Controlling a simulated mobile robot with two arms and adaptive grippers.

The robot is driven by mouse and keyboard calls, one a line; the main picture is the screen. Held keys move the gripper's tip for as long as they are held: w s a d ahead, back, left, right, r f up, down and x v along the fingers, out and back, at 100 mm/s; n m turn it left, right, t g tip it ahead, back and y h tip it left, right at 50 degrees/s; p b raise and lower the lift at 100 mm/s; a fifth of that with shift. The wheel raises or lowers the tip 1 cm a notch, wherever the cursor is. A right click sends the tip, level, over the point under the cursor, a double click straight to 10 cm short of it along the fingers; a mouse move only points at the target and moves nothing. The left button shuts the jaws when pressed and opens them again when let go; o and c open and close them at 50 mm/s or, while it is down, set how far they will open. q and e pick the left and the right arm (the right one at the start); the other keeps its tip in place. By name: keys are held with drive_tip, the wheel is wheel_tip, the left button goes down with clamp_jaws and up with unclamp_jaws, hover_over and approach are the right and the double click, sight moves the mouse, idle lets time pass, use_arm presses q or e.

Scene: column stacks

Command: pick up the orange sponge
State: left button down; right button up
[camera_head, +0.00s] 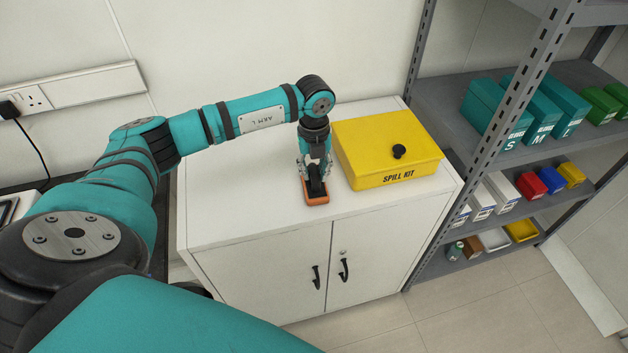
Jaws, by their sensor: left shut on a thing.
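The orange sponge (316,200) is on or just above the white cabinet's top, left of the yellow spill kit box. My left gripper (315,184) points down from above and is shut on the sponge. The fingers and a dark part cover much of the sponge, so mostly its orange rim shows. I cannot tell whether the sponge touches the cabinet top. My right gripper is not in view.
The yellow spill kit box (384,149) with a black knob stands close to the right of my left gripper. The white cabinet (236,222) has free top space on the left. A grey shelf rack (446,118) with boxes and bins stands at the right.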

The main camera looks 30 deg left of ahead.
sight(314, 169)
use_arm(q)
drive_tip(key=shift+r, duration=0.1)
drive_tip(key=shift+r+b, duration=0.35)
drive_tip(key=shift+r, duration=0.05)
wheel_tip(314, 169, up, 2)
drive_tip(key=shift+w+b, duration=0.1)
drive_tip(key=shift+b, duration=0.4)
drive_tip(key=s+d+r+b, duration=0.2)
drive_tip(key=s+d+b, duration=0.2)
drive_tip(key=s+d, duration=0.6)
drive_tip(key=shift+s+d, duration=0.25)
drive_tip(key=shift+s, duration=0.9)
